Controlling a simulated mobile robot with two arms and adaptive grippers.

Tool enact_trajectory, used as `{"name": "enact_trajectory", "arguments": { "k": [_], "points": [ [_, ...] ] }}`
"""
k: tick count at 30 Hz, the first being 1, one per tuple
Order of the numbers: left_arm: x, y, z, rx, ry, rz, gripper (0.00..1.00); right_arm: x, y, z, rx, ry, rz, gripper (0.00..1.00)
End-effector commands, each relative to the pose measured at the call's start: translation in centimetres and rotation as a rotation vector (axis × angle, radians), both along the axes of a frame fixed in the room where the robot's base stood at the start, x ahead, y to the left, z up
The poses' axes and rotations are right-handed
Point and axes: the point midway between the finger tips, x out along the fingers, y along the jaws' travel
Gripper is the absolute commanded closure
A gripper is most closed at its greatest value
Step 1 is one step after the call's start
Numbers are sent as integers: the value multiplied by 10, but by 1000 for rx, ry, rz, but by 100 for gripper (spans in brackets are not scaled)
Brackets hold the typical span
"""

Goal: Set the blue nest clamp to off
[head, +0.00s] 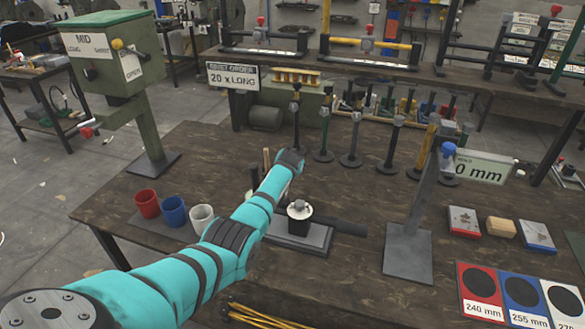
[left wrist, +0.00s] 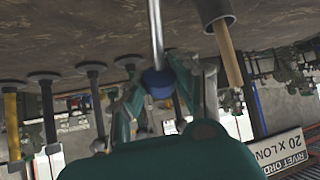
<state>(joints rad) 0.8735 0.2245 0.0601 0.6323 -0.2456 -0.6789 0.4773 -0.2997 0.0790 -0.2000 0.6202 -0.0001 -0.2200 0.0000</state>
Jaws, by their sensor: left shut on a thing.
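My teal left arm reaches across the bench in the head view. Its wrist end (head: 290,160) hides the gripper there. In the left wrist view, which looks upside down, my left gripper (left wrist: 165,85) is shut around a blue knob (left wrist: 158,84) at the end of a bright metal rod (left wrist: 155,35). I take this for the blue nest clamp's lever; the head view hides the knob. The dark block with a pale top (head: 299,209) on a grey base plate (head: 312,243) stands just right of my forearm. My right gripper is in neither view.
A wooden handle (head: 266,160) stands close to my wrist and also shows in the left wrist view (left wrist: 228,55). Red, blue and white cups (head: 174,211) stand left of my arm. A grey press stand (head: 408,255) is at right. Several dark posts (head: 352,150) stand behind.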

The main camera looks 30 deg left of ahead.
Motion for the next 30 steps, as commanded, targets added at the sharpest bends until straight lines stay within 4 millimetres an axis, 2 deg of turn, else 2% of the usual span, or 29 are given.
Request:
{"name": "enact_trajectory", "arguments": {
  "k": [1, 15, 16, 21, 30],
  "points": [
    [5, 1, 8, 4, -20, -2, 100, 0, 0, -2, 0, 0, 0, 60],
    [6, 1, 11, 6, -25, -3, 100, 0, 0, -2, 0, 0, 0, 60],
    [6, 1, 11, 7, -26, -3, 70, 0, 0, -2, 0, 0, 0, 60],
    [5, 0, 8, 5, -19, -3, 48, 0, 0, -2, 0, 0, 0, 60],
    [3, 0, 4, 3, -12, -2, 46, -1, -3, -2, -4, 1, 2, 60]
  ]
}}
